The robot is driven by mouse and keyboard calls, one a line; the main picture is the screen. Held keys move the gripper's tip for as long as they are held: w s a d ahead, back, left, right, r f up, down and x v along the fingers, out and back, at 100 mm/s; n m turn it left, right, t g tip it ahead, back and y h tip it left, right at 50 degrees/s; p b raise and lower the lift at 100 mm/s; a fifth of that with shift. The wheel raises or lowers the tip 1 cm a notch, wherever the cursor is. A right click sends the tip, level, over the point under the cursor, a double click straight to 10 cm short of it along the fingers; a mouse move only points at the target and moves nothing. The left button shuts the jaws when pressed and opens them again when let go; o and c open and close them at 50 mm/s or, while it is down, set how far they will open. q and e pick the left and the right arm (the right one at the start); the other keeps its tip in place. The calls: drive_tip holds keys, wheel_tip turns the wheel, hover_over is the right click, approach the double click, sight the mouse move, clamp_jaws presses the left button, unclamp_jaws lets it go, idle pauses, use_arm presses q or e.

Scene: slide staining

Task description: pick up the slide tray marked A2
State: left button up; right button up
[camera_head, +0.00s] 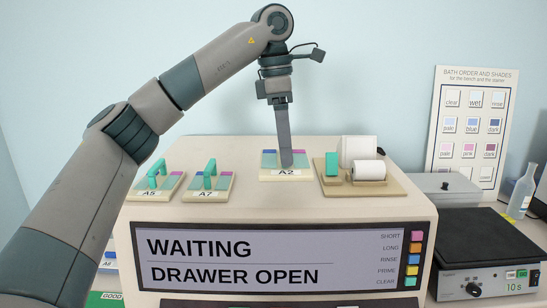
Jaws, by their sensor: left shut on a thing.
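The slide tray marked A2 (269,161) is above the top of the pale staining machine, with coloured patches and a white label on its front. My left gripper (286,156) points straight down at the middle of this tray and is shut on it. The fingers hide the tray's handle. I cannot tell whether the tray touches the machine top or hangs just above it. Trays marked A5 (168,184) and A7 (223,186), each with a green handle, sit to the left on the machine top. My right gripper is out of view.
The machine's screen (240,262) reads "WAITING" and "DRAWER OPEN". Right of A2 is a beige stand (385,188) with white rolls and a green block. A black-topped device (488,250), a lidded grey box (444,187) and a bottle (522,192) stand at the right.

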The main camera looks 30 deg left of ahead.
sight(295, 164)
use_arm(q)
drive_tip(key=shift+s+d+r, duration=0.4)
drive_tip(key=shift+d+r, duration=0.05)
drive_tip(key=shift+d, duration=0.15)
drive_tip(key=shift+s+d+r, duration=0.4)
drive_tip(key=shift+d, duration=0.15)
